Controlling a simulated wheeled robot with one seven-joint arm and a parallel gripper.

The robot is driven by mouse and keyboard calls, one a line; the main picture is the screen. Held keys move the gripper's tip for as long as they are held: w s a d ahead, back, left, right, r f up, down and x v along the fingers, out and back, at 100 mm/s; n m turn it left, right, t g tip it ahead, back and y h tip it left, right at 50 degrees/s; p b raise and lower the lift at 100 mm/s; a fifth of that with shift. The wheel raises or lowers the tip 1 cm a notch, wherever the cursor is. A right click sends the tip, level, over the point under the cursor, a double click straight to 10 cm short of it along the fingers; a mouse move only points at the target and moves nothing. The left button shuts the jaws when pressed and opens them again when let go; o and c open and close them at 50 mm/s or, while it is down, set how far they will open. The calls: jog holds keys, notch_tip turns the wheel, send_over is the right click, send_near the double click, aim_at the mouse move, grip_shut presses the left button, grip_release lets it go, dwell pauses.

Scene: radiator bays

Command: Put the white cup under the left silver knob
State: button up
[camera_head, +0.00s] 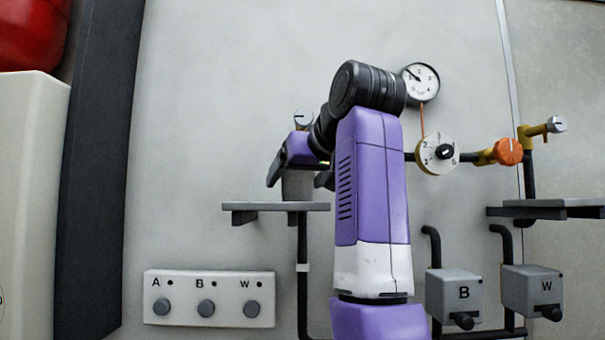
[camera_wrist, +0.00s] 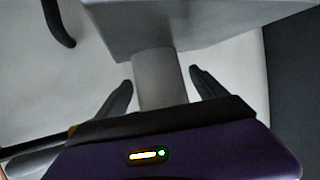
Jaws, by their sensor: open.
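The white cup (camera_head: 298,186) looks grey in the shade and stands upright on the left shelf (camera_head: 262,207), below the left silver knob (camera_head: 303,118). In the wrist view the cup (camera_wrist: 160,78) shows between my two fingers, with the shelf (camera_wrist: 200,28) at the top of the picture. My gripper (camera_head: 299,178) is at the cup with one finger on each side; it also shows in the wrist view (camera_wrist: 160,90). The fingers are open, with a visible gap to the cup on both sides. My arm hides part of the wall and pipe right of the cup.
A right silver knob (camera_head: 557,124) sits above a right shelf (camera_head: 545,204). Between them and my arm are a white dial (camera_head: 436,153), an orange knob (camera_head: 508,151) and a gauge (camera_head: 420,84). A button panel (camera_head: 208,298) and boxes B (camera_head: 454,296) and W (camera_head: 532,290) are below.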

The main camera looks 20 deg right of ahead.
jog(key=shift+s+r+b, duration=0.1)
jog(key=shift+s+b, duration=0.2)
jog(key=shift+s, duration=0.05)
jog(key=b+v, duration=0.3)
jog(key=v, duration=0.5)
jog(key=shift+s+b, duration=0.25)
jog(key=shift+b, duration=0.15)
jog(key=shift+s+b, duration=0.35)
jog(key=shift+b, duration=0.2)
jog(key=shift+s+r+b, duration=0.1)
jog(key=shift+s+b, duration=0.05)
jog(key=shift+b, duration=0.95)
jog(key=b, duration=0.1)
jog(key=s+b, duration=0.1)
jog(key=b, duration=0.1)
jog(key=shift+d+r, duration=0.1)
jog(key=shift+r, duration=0.1)
jog(key=shift+s+r+b, duration=0.3)
jog(key=shift+b, duration=0.45)
